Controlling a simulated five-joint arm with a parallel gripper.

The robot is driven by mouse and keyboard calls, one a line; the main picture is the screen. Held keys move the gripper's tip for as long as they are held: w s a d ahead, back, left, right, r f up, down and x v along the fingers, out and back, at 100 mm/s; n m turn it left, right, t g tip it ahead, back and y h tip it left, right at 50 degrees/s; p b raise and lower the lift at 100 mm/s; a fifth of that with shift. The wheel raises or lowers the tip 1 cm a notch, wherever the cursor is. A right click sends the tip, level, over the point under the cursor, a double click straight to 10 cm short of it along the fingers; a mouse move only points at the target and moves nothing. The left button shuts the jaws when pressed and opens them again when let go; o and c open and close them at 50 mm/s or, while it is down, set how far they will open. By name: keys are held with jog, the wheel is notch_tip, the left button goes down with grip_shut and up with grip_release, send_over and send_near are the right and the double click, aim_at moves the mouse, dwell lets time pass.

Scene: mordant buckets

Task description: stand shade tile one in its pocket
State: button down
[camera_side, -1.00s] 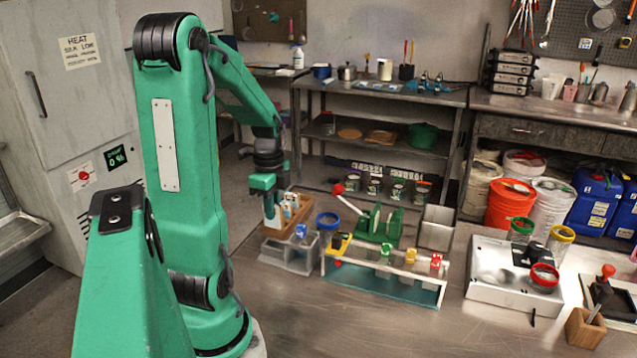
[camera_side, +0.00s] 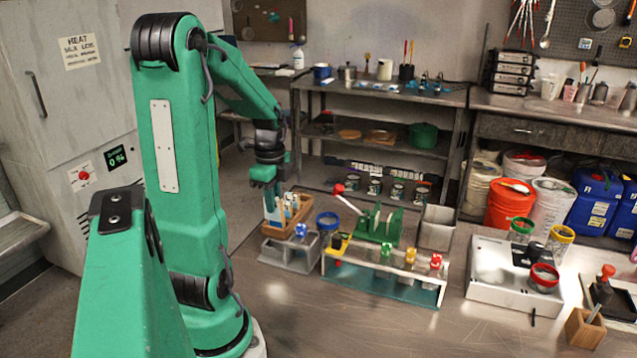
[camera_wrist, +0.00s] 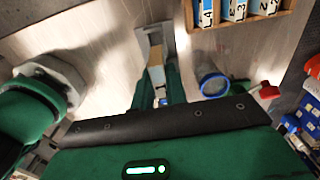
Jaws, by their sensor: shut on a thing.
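My gripper (camera_side: 271,203) is at the wooden rack (camera_side: 273,254) in the side view, pointing down. In the wrist view its two dark green fingers (camera_wrist: 159,78) are shut on a thin tan-edged tile (camera_wrist: 157,74), seen nearly edge-on. I take it for shade tile one, but its number does not show. The wooden rack also shows at the top of the wrist view (camera_wrist: 276,32), with several numbered white-and-blue tiles (camera_wrist: 236,9) standing in it. Fingers and standing tiles overlap in the side view, so I cannot tell whether the held tile is in a pocket.
A grey bin (camera_side: 290,262) stands in front of the rack. A blue-rimmed jar (camera_side: 327,224) is close on its right, also in the wrist view (camera_wrist: 212,84). A red-knobbed lever (camera_side: 339,189) and a green stand (camera_side: 377,230) are further right.

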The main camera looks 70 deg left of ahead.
jog(key=w+a, duration=0.6)
jog(key=a, duration=0.3)
jog(key=w+a, duration=0.7)
jog(key=a, duration=0.3)
jog(key=shift+w+a, duration=0.2)
jog(key=shift+w, duration=0.05)
jog(key=shift+f, duration=5)
jog(key=c, duration=1.4)
grip_release()
jog(key=shift+f, duration=0.1)
